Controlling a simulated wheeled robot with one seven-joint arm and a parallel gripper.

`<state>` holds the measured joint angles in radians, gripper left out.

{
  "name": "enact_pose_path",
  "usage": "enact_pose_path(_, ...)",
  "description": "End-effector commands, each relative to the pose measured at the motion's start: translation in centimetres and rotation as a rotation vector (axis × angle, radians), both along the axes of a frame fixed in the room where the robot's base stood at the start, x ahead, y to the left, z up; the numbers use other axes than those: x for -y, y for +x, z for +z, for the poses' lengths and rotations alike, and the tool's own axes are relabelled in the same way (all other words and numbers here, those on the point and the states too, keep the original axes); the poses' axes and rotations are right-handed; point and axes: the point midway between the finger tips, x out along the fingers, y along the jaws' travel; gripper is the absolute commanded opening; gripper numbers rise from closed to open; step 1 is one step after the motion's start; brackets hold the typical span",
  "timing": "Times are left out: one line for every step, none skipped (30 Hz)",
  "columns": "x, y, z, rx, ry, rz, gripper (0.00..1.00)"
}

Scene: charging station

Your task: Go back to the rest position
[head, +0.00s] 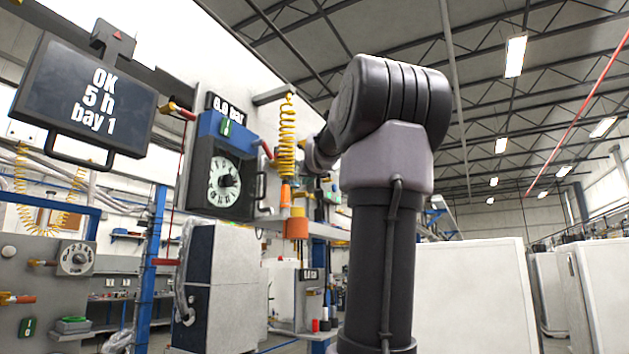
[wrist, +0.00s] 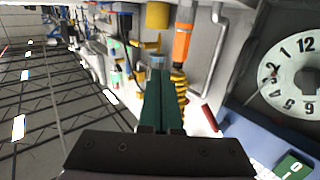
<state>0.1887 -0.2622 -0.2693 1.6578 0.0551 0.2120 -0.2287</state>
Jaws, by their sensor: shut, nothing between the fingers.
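My gripper (wrist: 161,90) shows in the wrist view with its two green fingers together and nothing between them. In the head view my arm stands upright right of the middle and bends toward the charging panel; the fingers are hidden there behind the arm and the coiled hose. The charging panel has a dark timer box with a round dial (head: 224,182), which also shows at the right of the wrist view (wrist: 290,75). The gripper is apart from the dial.
A yellow coiled hose (head: 287,138) with an orange end hangs beside the dial box. A screen (head: 86,95) reads "OK 5 h bay 1". A gauge display (head: 228,107) reads "6.0 bar". White cabinets (head: 470,295) stand at the right. Open space shows above the arm.

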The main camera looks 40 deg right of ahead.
Motion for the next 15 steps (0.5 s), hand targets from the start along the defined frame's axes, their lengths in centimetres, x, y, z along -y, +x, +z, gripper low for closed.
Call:
enact_pose_path(0.2,-0.5,0.1,0.002,0.0,0.003,0.0)
enact_pose_path(0.4,-0.8,0.1,0.002,0.0,0.002,0.0)
enact_pose_path(0.6,-1.1,0.1,0.001,0.0,0.002,0.0)
enact_pose_path(0.8,-1.3,0.1,0.001,0.0,0.002,0.0)
enact_pose_path(1.0,-1.5,0.1,0.0,0.001,0.001,0.0)
enact_pose_path(1.1,-1.6,0.1,0.0,0.001,0.002,0.0)
enact_pose_path(1.2,-1.7,0.1,0.0,0.001,0.002,0.0)
enact_pose_path(1.3,-1.8,0.1,0.0,0.0,0.001,0.0)
enact_pose_path(1.4,-1.9,0.0,0.0,0.0,0.001,0.0)
enact_pose_path(1.4,-2.0,0.0,0.0,0.0,0.0,0.0)
enact_pose_path(1.4,-2.0,0.0,-0.001,0.0,0.0,0.0)
enact_pose_path(1.5,-2.0,0.0,-0.001,0.0,0.0,0.0)
enact_pose_path(1.5,-2.0,0.0,-0.001,0.0,0.0,0.0)
enact_pose_path(1.5,-2.0,0.0,-0.001,0.0,0.0,0.0)
enact_pose_path(1.5,-2.0,0.0,-0.001,0.0,0.0,0.0)
